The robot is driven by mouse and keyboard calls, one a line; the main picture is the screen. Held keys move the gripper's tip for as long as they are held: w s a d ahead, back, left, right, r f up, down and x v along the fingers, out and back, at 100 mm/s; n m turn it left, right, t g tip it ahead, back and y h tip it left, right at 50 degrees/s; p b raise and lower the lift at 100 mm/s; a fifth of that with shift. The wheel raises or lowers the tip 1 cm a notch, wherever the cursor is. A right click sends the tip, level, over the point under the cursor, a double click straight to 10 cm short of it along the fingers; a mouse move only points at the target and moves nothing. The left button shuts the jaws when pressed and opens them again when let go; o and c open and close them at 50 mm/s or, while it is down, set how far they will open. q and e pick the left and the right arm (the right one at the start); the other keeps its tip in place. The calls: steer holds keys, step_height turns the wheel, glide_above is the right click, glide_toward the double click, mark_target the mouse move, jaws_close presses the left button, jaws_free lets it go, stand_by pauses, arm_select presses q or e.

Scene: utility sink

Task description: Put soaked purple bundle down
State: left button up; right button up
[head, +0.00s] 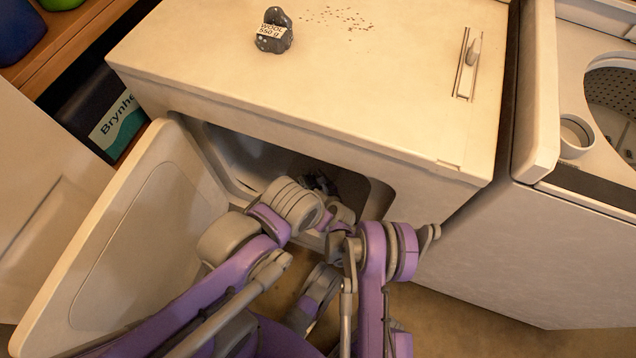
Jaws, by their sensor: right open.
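I see no clearly purple bundle. My right gripper (319,183) is dark and small inside the shadowed front opening, below and apart from the lump. It is open; whether anything lies by its fingers is too dark to tell. My left gripper is hidden behind my arm links.
The cream appliance (390,70) has its door (150,235) swung open at the left. Dark specks (338,18) lie on its top, with a slider latch (468,65) at right. A washer tub (610,95) is open at far right. The middle top is clear.

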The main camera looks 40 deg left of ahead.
steer(key=b+v, duration=0.5)
steer(key=v, duration=0.7)
steer(key=shift+a, duration=0.1)
